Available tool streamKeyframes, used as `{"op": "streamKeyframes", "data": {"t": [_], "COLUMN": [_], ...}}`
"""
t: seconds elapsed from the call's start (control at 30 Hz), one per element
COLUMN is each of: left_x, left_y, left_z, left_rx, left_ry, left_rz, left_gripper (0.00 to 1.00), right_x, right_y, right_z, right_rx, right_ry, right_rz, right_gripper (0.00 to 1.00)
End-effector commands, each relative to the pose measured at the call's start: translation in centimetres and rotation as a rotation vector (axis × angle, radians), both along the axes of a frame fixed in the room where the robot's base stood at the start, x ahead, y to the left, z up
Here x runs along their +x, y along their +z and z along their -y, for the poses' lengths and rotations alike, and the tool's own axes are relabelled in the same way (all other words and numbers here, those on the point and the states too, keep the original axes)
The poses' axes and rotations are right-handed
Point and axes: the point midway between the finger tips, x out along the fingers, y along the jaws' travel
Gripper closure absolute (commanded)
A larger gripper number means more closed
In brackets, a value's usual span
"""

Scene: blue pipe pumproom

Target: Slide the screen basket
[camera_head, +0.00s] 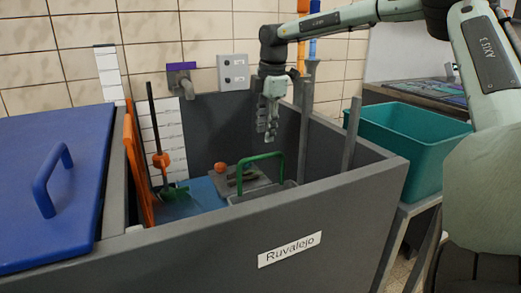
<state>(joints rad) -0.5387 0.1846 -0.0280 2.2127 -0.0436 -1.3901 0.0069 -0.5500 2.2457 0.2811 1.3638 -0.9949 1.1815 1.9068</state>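The screen basket (263,191), a grey tray-like container with a green arched handle (262,157), sits low inside the grey tank (250,228). Its lower part is hidden behind the tank's front wall. My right gripper (268,136) points down over the tank, a little above the handle in the picture. It appears empty and apart from the handle. Its fingers overlap in this view, so their opening cannot be told. My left gripper is not in view.
A blue lid (65,220) with a handle covers the left side. An orange board (138,165) and a float rod (157,135) stand at the tank's left. Grey posts (306,105) rise at the right. A teal bin (410,145) stands outside, right. An orange ball (220,167) lies behind the basket.

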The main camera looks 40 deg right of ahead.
Motion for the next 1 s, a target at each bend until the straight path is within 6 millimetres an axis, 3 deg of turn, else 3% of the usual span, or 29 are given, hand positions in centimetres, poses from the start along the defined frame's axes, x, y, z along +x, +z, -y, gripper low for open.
{"op": "streamKeyframes", "data": {"t": [0.43, 0.83, 1.0], "left_x": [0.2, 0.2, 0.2], "left_y": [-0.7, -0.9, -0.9], "left_z": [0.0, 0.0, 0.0], "left_rx": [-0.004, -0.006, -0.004], "left_ry": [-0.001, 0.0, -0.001], "left_rz": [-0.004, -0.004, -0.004], "left_gripper": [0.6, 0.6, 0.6], "right_x": [1.1, 1.3, 1.3], "right_y": [-6.3, -7.3, -7.3], "right_z": [0.4, 0.5, 0.5], "right_rx": [0.001, 0.0, 0.0], "right_ry": [-0.001, 0.0, 0.0], "right_rz": [-0.003, 0.0, 0.0], "right_gripper": [0.66, 0.66, 0.86]}}
